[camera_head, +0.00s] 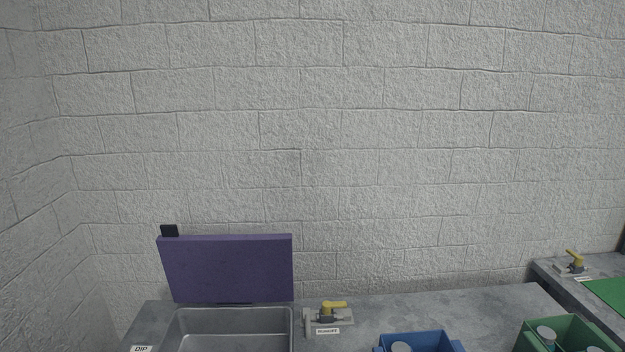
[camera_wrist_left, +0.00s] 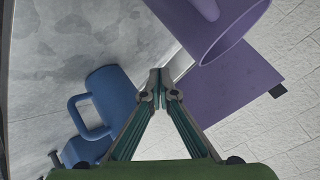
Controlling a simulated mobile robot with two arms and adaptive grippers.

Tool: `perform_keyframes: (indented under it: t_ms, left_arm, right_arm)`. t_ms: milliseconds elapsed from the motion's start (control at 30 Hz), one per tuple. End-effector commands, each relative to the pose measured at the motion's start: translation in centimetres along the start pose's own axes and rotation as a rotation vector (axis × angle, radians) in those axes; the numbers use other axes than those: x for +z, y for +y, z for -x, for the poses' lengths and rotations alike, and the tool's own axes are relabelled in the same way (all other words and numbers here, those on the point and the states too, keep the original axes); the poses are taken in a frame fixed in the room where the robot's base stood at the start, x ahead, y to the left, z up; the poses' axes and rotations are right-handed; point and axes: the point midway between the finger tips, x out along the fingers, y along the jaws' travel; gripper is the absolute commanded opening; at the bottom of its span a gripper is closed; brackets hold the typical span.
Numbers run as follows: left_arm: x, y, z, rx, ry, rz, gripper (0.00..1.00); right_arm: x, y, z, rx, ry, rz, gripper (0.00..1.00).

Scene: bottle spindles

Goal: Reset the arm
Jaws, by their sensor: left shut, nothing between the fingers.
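My left gripper (camera_wrist_left: 160,80) shows in the left wrist view. Its fingers meet at the tips with nothing between them. A blue mug-like vessel with a handle (camera_wrist_left: 108,95) is left of the fingers, apart from them. A purple open-mouthed vessel (camera_wrist_left: 235,30) is at the upper right, close to the fingertips in the picture; its upper part is cut off. Neither arm shows in the head view, and my right gripper is in no view.
In the head view a purple lid (camera_head: 228,268) stands raised behind a grey metal basin (camera_head: 240,318). A yellow-handled valve (camera_head: 332,308) sits to its right. A blue crate (camera_head: 430,340) and green crate (camera_head: 565,330) hold pale-topped items. A stone wall (camera_head: 300,130) closes the back.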

Motion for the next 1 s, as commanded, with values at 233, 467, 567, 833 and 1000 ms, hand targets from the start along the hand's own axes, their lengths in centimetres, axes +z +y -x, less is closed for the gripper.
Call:
perform_keyframes:
  t_ms: [233, 467, 567, 833, 1000]
  left_arm:
    - [4.7, 8.9, 5.4, 0.201, -0.264, 0.336, 0.0]
    - [7.5, 13.8, 10.5, 0.281, -0.479, 0.552, 0.0]
    - [8.6, 15.2, 10.6, 0.293, -0.533, 0.593, 0.0]
    - [11.6, 18.4, 5.6, 0.306, -0.553, 0.584, 0.0]
    - [14.7, 21.6, 2.0, 0.318, -0.573, 0.577, 0.0]
  right_arm:
    - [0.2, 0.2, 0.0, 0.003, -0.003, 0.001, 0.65]
    - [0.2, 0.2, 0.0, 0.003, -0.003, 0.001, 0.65]
    - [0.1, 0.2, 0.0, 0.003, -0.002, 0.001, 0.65]
    - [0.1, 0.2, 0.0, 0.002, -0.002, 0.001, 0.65]
    - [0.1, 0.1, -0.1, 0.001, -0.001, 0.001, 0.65]
